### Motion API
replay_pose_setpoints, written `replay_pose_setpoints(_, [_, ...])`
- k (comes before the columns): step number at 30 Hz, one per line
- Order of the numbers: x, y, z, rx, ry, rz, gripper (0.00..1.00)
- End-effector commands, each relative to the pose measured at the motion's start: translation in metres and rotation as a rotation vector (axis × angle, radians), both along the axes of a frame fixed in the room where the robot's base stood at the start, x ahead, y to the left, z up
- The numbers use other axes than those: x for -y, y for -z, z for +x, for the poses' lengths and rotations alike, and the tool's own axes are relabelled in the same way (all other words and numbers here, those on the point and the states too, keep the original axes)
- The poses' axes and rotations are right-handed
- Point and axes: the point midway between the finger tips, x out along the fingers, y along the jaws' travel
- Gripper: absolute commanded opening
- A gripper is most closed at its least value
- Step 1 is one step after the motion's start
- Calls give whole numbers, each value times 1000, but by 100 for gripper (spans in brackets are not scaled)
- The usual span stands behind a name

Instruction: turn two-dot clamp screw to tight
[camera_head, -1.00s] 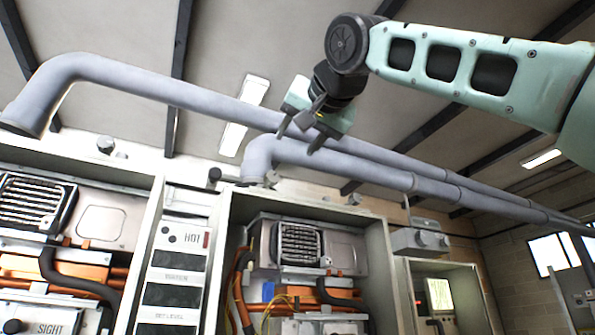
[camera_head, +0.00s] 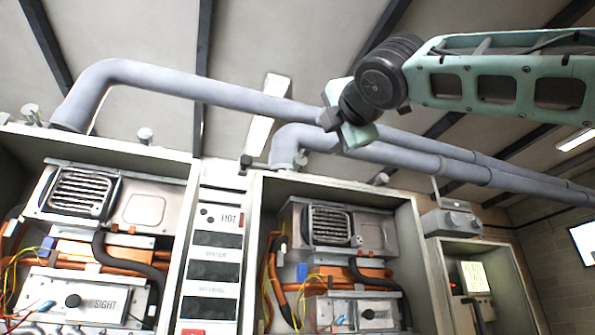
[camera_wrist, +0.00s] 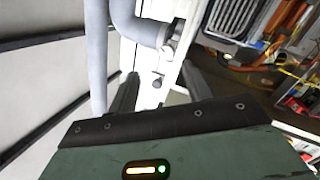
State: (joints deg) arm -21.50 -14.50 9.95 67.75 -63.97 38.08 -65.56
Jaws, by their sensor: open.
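My gripper (camera_head: 347,128) is raised in front of the grey pipes, above the middle heater cabinet, in the head view. Its fingers are mostly hidden there. In the wrist view my gripper (camera_wrist: 160,88) has its two dark fingers apart, with nothing between them touching. Beyond the gap are a small dark knob (camera_wrist: 157,82) and a pale round fitting (camera_wrist: 168,48) by the pipe bend. In the head view a dark-ended clamp screw (camera_head: 246,162) sticks up by the middle cabinet's top left. Similar screws (camera_head: 145,134) stand on other cabinet tops. I cannot make out dot marks on any.
Grey pipes (camera_head: 220,98) run above the cabinets. The middle cabinet (camera_head: 420,235) and left cabinet stand open, with wiring and orange pipes inside. A panel marked HOT (camera_head: 218,255) lies between them. A grey box (camera_head: 452,222) sits at right.

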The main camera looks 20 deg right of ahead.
Motion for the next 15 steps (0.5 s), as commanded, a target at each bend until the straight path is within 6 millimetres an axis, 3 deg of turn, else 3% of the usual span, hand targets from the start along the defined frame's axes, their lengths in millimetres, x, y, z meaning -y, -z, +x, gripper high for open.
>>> replay_pose_setpoints(3, [0, 12, 1, 19, 86, -357, 50])
replay_pose_setpoints(9, [-3, 25, 3, 54, 236, -905, 50])
replay_pose_setpoints(15, [-4, 32, 4, 78, 332, -1215, 50])
